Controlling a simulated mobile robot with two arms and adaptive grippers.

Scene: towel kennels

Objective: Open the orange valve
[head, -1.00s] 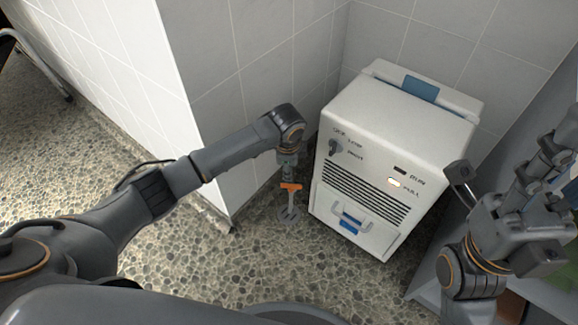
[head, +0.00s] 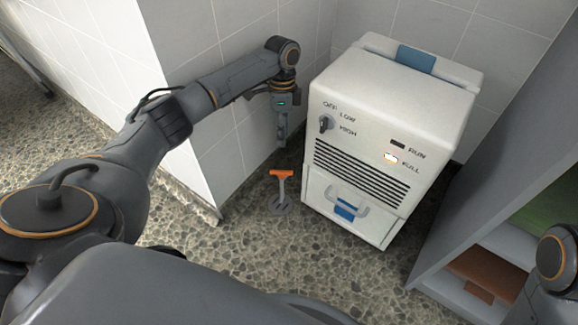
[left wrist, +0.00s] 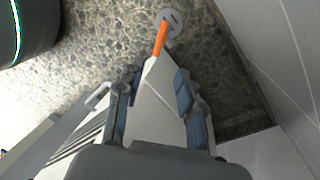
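The orange valve handle (head: 282,173) is a short bar lying crosswise on a grey stem. The stem rises from a round grey base (head: 280,206) on the floor. My left gripper (head: 282,142) points down just above and behind the handle in the head view, apart from it. In the left wrist view, the gripper's blue-padded fingers (left wrist: 157,82) are spread with nothing held. The orange handle (left wrist: 161,38) shows beyond the fingertips, with the round base (left wrist: 173,22) beside it. My right gripper is out of view.
A white machine (head: 385,110) with a knob, vents and lit FULL light stands right of the valve. A tiled wall corner (head: 205,150) is close on the left. A grey shelf unit (head: 480,215) stands at right. The pebbled floor before the valve (head: 255,250) is clear.

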